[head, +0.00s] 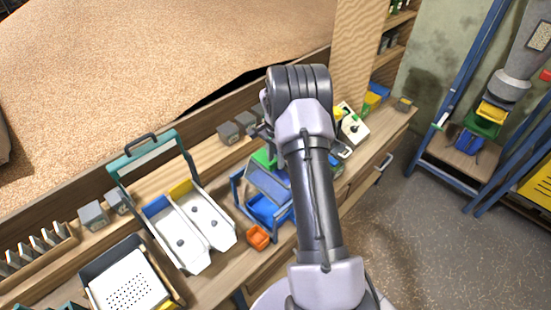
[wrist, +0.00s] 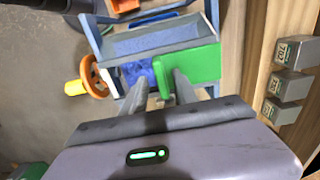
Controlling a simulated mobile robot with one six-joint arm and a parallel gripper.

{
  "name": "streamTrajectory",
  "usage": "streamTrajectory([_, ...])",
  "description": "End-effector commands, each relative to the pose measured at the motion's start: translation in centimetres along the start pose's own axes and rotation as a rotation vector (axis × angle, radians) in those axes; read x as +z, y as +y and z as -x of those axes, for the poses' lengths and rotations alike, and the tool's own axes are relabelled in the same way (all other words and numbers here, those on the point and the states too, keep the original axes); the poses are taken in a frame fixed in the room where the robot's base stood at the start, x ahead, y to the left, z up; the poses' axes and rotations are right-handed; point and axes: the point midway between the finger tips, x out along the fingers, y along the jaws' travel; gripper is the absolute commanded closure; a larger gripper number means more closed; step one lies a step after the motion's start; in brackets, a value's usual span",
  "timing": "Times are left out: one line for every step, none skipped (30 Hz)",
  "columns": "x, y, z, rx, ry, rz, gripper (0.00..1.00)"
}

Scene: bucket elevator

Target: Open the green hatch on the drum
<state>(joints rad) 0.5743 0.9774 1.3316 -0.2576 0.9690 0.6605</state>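The green hatch (wrist: 200,64) is a flat plate on the small blue elevator model, right of centre in the wrist view. In the head view a corner of the green hatch (head: 264,157) shows beside my arm, which hides the rest. A dark blue drum part (wrist: 136,72) shows left of the hatch, below a grey-blue tray (wrist: 150,42). The left finger is in front of the blue part.
An orange handwheel (wrist: 95,76) with a yellow knob is left of the drum. Several grey weights (wrist: 289,86) stand along the ledge at the right. In the head view, an orange cup (head: 257,237) and a white two-channel tray (head: 190,222) are on the bench.

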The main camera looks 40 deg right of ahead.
Motion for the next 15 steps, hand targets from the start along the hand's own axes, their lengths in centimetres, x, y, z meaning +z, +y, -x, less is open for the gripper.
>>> streamTrajectory([0.0, 0.0, 0.0, 0.0, 0.0, 0.0, 0.65])
streamTrajectory([0.0, 0.0, 0.0, 0.001, -0.001, 0.0, 0.65])
streamTrajectory([0.0, 0.0, 0.0, 0.001, -0.001, 0.0, 0.65])
streamTrajectory([0.0, 0.0, 0.1, 0.001, -0.001, 0.0, 0.65])
streamTrajectory([0.0, 0.0, 0.3, 0.0, 0.0, 0.0, 0.65])
streamTrajectory([0.0, 0.0, 0.8, 0.0, -0.001, 0.0, 0.65])
streamTrajectory([0.0, 0.0, 1.2, -0.001, 0.0, 0.0, 0.65])
streamTrajectory([0.0, 0.0, 1.8, -0.002, 0.001, 0.0, 0.65])
streamTrajectory([0.0, 0.0, 2.7, -0.002, 0.001, 0.0, 0.65])
streamTrajectory([-0.1, 0.0, 3.6, -0.003, 0.002, 0.0, 0.65])
streamTrajectory([-0.1, 0.0, 4.5, -0.002, 0.002, -0.001, 0.65])
streamTrajectory([-0.1, 0.0, 5.8, -0.003, 0.002, -0.001, 0.65])
streamTrajectory([-0.1, -0.1, 6.8, -0.004, 0.002, 0.0, 0.65])
streamTrajectory([-0.1, -0.1, 7.9, -0.004, 0.003, 0.0, 0.65])
streamTrajectory([-0.1, 0.0, 9.2, -0.004, 0.003, -0.001, 0.65])
